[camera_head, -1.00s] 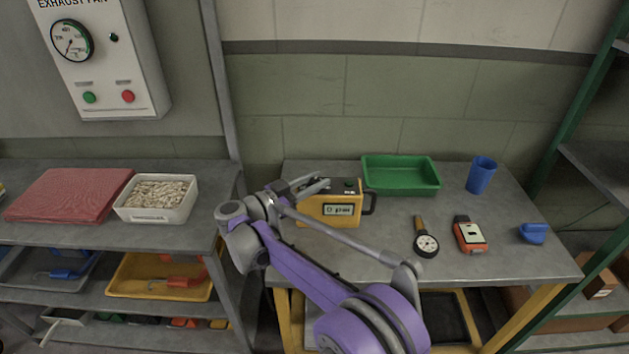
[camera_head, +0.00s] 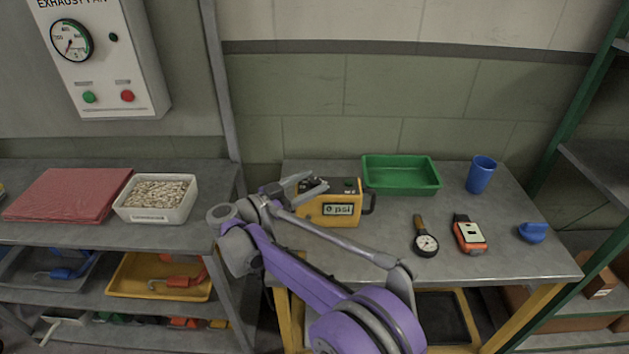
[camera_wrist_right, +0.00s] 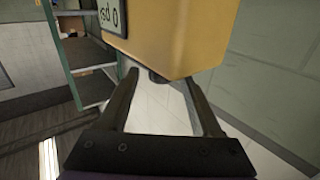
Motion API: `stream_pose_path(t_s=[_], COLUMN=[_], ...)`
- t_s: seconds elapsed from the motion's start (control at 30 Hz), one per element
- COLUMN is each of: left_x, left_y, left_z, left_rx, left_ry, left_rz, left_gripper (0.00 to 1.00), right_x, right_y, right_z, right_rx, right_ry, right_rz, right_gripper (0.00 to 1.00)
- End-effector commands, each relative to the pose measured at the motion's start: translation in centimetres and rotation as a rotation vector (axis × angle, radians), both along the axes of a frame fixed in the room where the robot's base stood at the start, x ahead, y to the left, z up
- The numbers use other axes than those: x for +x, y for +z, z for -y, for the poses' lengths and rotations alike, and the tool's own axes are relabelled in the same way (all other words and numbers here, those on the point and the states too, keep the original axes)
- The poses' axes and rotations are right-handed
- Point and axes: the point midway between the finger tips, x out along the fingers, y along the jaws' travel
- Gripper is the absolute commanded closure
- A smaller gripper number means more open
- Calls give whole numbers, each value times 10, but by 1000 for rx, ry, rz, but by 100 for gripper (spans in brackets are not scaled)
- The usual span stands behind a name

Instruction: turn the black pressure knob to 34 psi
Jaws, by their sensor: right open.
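The yellow pressure unit (camera_head: 334,219) stands on the right workbench with its display (camera_head: 338,209) reading 0 psi. My right gripper (camera_head: 321,182) is at the upper left of the unit. In the right wrist view the display is upside down (camera_wrist_right: 109,15) next to the yellow casing (camera_wrist_right: 185,35). In the head view the gripper hides the knob. My left gripper is not in view.
A green tray (camera_head: 401,188) sits behind and right of the unit. Bare bench lies in front of the unit.

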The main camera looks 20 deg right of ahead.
Motion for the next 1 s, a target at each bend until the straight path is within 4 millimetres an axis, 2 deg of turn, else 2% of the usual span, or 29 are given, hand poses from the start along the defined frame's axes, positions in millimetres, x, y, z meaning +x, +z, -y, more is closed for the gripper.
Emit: stream_pose_path(t_s=[0.2, 0.4, 0.6, 1.0], left_x=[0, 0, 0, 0], left_y=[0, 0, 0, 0], left_z=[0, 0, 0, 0], left_rx=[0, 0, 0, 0], left_ry=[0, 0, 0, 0], left_rz=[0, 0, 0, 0], left_gripper=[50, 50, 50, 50], right_x=[-17, -29, -34, -34], right_y=[0, 0, 0, 0], right_z=[-44, -73, -84, -84], right_rx=[1, 0, 0, 0], right_ry=[4, 2, 0, 0], right_rz=[0, 0, 0, 0], right_gripper=[34, 34, 34, 34])
